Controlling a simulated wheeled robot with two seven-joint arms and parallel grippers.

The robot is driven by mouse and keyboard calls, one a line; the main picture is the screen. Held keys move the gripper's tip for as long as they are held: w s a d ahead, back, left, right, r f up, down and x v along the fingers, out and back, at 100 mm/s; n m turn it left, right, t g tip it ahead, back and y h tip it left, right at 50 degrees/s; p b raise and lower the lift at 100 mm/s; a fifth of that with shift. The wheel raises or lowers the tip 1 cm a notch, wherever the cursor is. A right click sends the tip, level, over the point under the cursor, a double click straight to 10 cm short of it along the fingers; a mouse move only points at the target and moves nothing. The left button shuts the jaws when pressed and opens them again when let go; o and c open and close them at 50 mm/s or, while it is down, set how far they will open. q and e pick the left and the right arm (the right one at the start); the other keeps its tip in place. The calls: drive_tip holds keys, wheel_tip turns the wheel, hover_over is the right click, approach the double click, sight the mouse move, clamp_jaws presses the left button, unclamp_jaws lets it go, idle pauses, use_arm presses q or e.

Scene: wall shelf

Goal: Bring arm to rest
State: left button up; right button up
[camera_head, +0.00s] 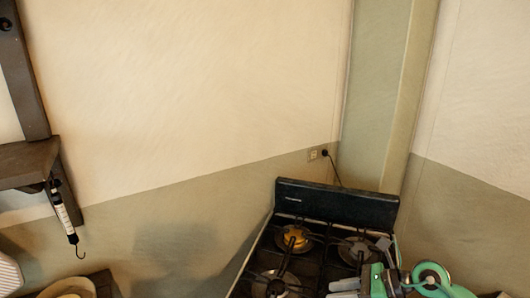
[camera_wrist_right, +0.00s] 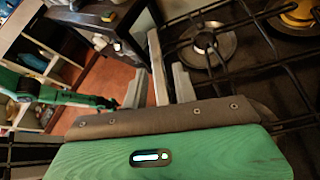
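My right gripper (camera_head: 360,268) is at the lower right of the head view, in front of or above the stove. My green right wrist housing fills the bottom of that view. My left arm (camera_wrist_right: 45,92) shows as a green arm at the left edge of the wrist view. Its gripper end (camera_wrist_right: 104,102) is small and dark there, so its opening cannot be made out. The left arm does not show in the head view.
A black gas stove (camera_head: 335,205) stands in the corner, close to my right arm; its burner (camera_wrist_right: 205,45) is beside the fingers. A wall shelf (camera_head: 25,165) with a hanging hook scale (camera_head: 63,215) is at left. A bowl (camera_head: 72,288) sits at lower left.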

drive_tip(key=a+r+m+t+y, duration=0.35)
drive_tip(key=r+m+t, duration=0.6)
drive_tip(key=m, duration=0.35)
drive_tip(key=d+f+m+t+h, duration=0.4)
drive_tip(key=d+m+t+h, duration=0.35)
drive_tip(key=m+h, duration=0.75)
drive_tip(key=s+d+f+m+g+h, duration=0.1)
drive_tip(key=s+d+f+m+g, duration=0.25)
drive_tip(key=f+m, duration=0.3)
drive_tip(key=s+d+f+m+g+h, duration=0.1)
drive_tip(key=s+d+f+m+g, duration=0.2)
drive_tip(key=f+m, duration=0.35)
drive_tip(key=s+a+f+m+g+y, duration=0.1)
drive_tip(key=s+a+f+m+g, duration=0.1)
drive_tip(key=s+f+g, duration=0.3)
drive_tip(key=s+a+f+m+g, duration=0.1)
drive_tip(key=s+m+g, duration=0.1)
drive_tip(key=s, duration=0.5)
drive_tip(key=s+a+f+m+g+y, duration=0.1)
drive_tip(key=s+a+f+g, duration=0.1)
drive_tip(key=s+f+g, duration=0.35)
wheel_tip(320, 180, down, 30)
drive_tip(key=s, duration=0.2)
drive_tip(key=s+d+f, duration=0.2)
drive_tip(key=s+f, duration=0.7)
drive_tip(key=s+d+f, duration=0.1)
drive_tip(key=s+f, duration=0.8)
drive_tip(key=shift+s+d+f, duration=0.15)
drive_tip(key=shift+d+f, duration=0.15)
drive_tip(key=shift+d, duration=0.05)
